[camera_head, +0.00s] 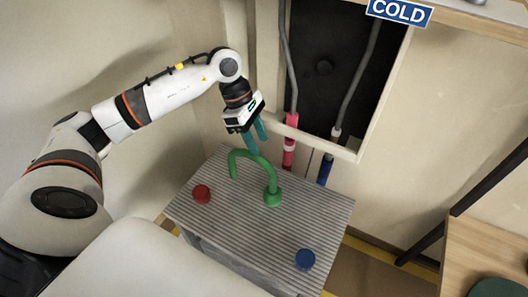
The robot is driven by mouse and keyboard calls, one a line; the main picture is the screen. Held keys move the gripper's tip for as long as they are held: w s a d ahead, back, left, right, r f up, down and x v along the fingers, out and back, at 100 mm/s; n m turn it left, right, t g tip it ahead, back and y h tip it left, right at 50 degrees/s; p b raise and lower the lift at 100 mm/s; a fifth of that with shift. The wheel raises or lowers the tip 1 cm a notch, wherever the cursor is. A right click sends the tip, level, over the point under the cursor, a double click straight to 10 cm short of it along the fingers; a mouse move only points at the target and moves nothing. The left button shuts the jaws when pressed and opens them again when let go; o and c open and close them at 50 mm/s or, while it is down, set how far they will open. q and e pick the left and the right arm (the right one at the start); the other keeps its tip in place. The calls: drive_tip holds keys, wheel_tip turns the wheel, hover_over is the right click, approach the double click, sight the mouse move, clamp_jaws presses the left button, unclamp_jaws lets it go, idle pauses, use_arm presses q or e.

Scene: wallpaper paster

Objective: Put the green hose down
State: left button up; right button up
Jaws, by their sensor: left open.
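The green hose (271,176) is a curved piece on the striped grey surface. Its thick end rests on the surface and its bent end arches to the left. My left gripper (257,143) is just above the arch of the hose, with its teal fingers pointing down. The gripper is open. One finger overlaps the top of the hose in the picture, and I cannot tell whether they touch. My right gripper is not in view.
A red cap (201,194) and a blue cap (305,259) sit on the striped table (240,228). Behind it, a red pipe (290,140) and a blue pipe (326,168) hang by the wall opening. A COLD sign (400,11) is above. A wooden table (480,240) stands at right.

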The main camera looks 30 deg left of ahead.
use_arm(q)
drive_tip(key=shift+v, duration=1.15)
drive_tip(key=shift+d+r, duration=0.15)
drive_tip(key=d+r+n+t+h, duration=0.1)
drive_tip(key=d+h, duration=0.5)
drive_tip(key=d, duration=0.6)
drive_tip(key=d+r+n+t+h, duration=0.7)
drive_tip(key=d+r+n, duration=0.1)
drive_tip(key=n, duration=0.1)
drive_tip(key=w+a+n+t+y, duration=0.2)
drive_tip(key=a+n+t+y, duration=0.15)
drive_tip(key=n+t, duration=0.45)
drive_tip(key=w+a+n+t+y, duration=0.1)
drive_tip(key=a+n+t+y, duration=0.3)
drive_tip(key=n, duration=0.7)
drive_tip(key=s+a+f+n+g+y, duration=0.2)
drive_tip(key=a+f+n+g+y, duration=0.1)
drive_tip(key=f+n+y, duration=0.3)
drive_tip(key=s+a+f+n+g+y, duration=0.25)
drive_tip(key=f+n+y, duration=0.25)
drive_tip(key=f+n, duration=0.25)
drive_tip(key=s+f+n+g, duration=0.3)
drive_tip(key=s+f+g, duration=0.2)
drive_tip(key=s, duration=0.4)
drive_tip(key=s+f+n+g+h, duration=0.1)
drive_tip(key=s+f+n+g, duration=0.3)
drive_tip(key=s, duration=0.6)
wheel_tip(320, 180, down, 2)
drive_tip(key=shift+d+g, duration=0.5)
drive_tip(key=shift+g, duration=0.35)
